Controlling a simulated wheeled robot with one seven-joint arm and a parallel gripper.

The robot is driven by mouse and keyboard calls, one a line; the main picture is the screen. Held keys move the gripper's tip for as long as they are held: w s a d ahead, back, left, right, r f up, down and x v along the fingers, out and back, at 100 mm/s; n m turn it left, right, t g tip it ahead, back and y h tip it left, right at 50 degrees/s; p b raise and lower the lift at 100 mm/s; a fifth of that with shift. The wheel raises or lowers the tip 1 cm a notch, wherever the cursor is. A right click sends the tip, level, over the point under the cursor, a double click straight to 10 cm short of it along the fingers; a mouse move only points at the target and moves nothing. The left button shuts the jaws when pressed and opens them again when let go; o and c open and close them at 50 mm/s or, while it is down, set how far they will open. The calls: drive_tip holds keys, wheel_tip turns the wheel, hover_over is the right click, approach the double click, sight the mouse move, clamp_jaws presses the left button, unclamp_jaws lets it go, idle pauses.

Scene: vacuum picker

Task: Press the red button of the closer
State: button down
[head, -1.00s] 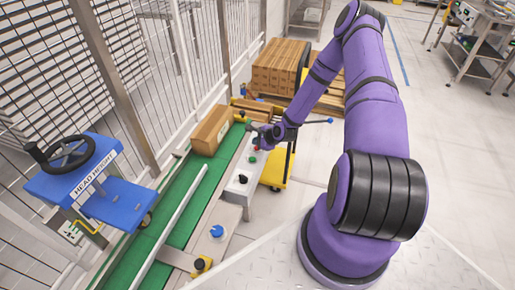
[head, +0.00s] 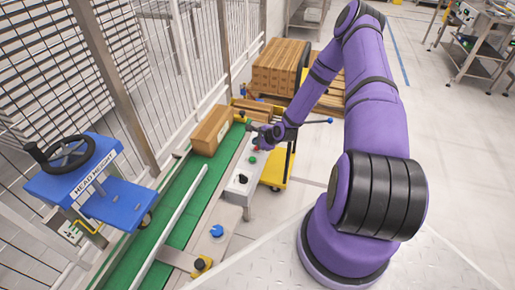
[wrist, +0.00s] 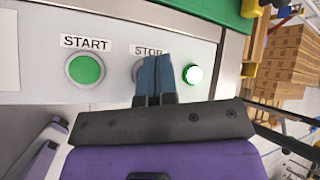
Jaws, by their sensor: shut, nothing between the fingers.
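A grey control panel (head: 237,183) stands beside the green conveyor in the head view. In the wrist view, the panel (wrist: 110,20) carries a green button (wrist: 85,69) labelled START and a STOP label (wrist: 149,50). My gripper (wrist: 157,60) is shut, and its blue fingertips cover most of the button under STOP. Only a grey rim (wrist: 136,71) of that button shows at the left of the fingers. I cannot tell whether the fingertips touch it. In the head view, my gripper (head: 256,129) is over the panel's far end, near a small red spot.
A lit green lamp (wrist: 193,75) is just right of my fingers. A cardboard box (head: 210,130) sits on the green conveyor (head: 180,205). A blue machine head (head: 90,185) with a handwheel is at the left. A yellow cart (head: 275,172) is right of the panel.

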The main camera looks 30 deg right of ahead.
drive_tip(key=shift+f, duration=0.2)
idle(0.3)
drive_tip(key=shift+f, duration=0.25)
drive_tip(key=shift+f, duration=0.3)
idle(0.7)
drive_tip(key=shift+r, duration=0.75)
drive_tip(key=shift+r, duration=0.1)
drive_tip(key=shift+r, duration=2.4)
